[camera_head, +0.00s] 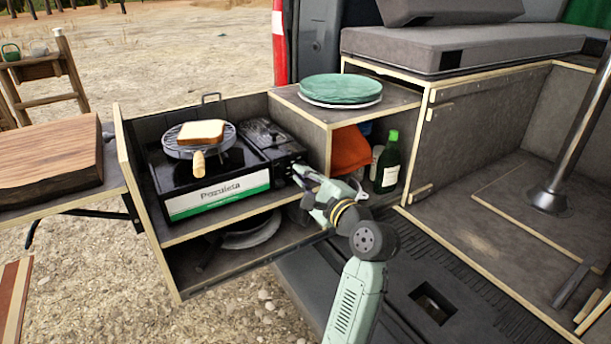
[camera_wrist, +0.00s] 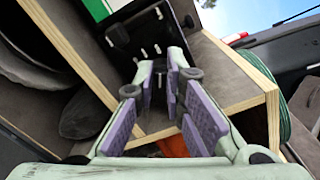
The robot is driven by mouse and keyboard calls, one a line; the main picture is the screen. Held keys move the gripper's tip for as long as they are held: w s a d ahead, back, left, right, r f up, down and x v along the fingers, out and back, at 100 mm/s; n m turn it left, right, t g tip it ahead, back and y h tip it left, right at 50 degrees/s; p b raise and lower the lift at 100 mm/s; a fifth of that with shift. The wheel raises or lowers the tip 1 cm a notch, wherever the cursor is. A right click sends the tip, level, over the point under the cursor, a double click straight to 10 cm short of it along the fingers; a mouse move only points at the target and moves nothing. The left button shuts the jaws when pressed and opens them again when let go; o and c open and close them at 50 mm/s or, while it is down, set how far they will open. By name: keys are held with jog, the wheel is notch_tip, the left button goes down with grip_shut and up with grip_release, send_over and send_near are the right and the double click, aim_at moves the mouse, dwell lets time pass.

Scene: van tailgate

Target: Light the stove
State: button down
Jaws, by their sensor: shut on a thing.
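The stove (camera_head: 218,195) is a black portable camping burner with a white and green front label, set in a pull-out drawer box. In the wrist view, part of its green and white front (camera_wrist: 98,8) shows at the top. A round wire grill (camera_head: 179,151) with a wooden handle lies on the burner, and a slice of bread (camera_head: 201,132) rests on it. My gripper (camera_head: 301,173) reaches the stove's right front end, where its fingers close on the knob. In the wrist view, my fingertips (camera_wrist: 163,66) hide the knob. I see no flame; the grill covers the burner.
Green plates (camera_head: 341,88) stand on the cabinet top right of the stove. Below are a green bottle (camera_head: 388,163) and an orange item (camera_head: 349,150). A wooden board (camera_head: 50,155) lies at the left. A dark pan (camera_head: 250,234) sits on the lower shelf.

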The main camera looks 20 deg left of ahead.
jog(key=shift+f+n+b, duration=0.3)
jog(key=shift+n+b, duration=0.35)
jog(key=shift+n, duration=1.3)
jog(key=shift+f+n+b, duration=0.35)
jog(key=shift+n+b, duration=0.25)
jog(key=shift+n, duration=1.3)
jog(key=shift+f+n+b, duration=0.3)
jog(key=shift+n+b, duration=0.35)
jog(key=shift+n, duration=1.3)
jog(key=c, duration=1.7)
grip_release()
jog(key=shift+o, duration=0.2)
jog(key=shift+d, duration=0.1)
jog(key=v, duration=1.2)
